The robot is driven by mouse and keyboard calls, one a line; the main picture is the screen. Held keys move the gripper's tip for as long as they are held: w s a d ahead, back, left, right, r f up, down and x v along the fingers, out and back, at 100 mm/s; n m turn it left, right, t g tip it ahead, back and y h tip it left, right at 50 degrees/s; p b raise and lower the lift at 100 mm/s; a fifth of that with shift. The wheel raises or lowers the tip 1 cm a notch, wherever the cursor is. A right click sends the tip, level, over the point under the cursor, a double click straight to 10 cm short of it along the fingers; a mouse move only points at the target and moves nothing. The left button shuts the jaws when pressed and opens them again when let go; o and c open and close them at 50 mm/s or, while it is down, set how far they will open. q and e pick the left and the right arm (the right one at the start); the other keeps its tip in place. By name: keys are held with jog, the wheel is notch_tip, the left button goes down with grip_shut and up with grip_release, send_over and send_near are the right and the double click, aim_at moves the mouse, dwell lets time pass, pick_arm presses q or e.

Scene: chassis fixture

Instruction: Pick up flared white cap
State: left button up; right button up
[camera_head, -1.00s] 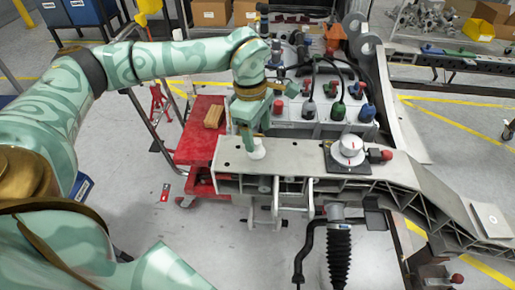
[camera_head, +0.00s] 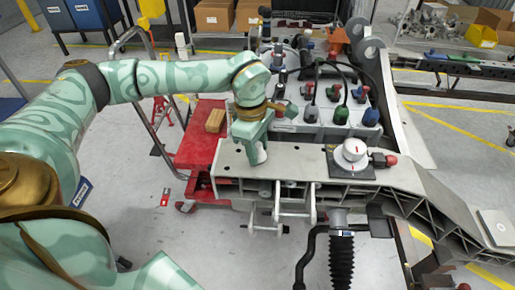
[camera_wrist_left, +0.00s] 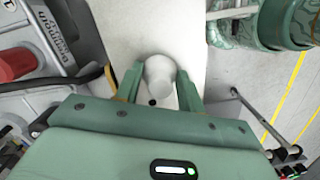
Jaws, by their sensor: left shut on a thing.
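The flared white cap (camera_head: 258,156) is at the left end of the pale metal chassis beam (camera_head: 300,160). My left gripper (camera_head: 254,150) reaches down over it from above. In the left wrist view the cap (camera_wrist_left: 159,74) shows as a round white piece between the two green fingers of my left gripper (camera_wrist_left: 160,82), which are shut on it. I cannot tell whether its base touches the beam. The fingers partly hide its sides. My right gripper is not in view.
A white round dial on a dark plate (camera_head: 338,170) with a red knob (camera_head: 391,160) stands on the beam to the right. Behind are upright connectors with cables (camera_head: 341,115). A red cart (camera_head: 196,150) is at the left.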

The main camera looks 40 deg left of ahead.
aim_at(259, 144)
pick_arm(q)
notch_tip(259, 144, up, 4)
jog(key=shift+f+p, duration=0.1)
jog(key=shift+p, duration=0.7)
jog(key=s+d+r+p, duration=0.3)
jog(key=s+d+r, duration=0.6)
jog(key=s, duration=0.1)
jog(key=shift+d, duration=0.4)
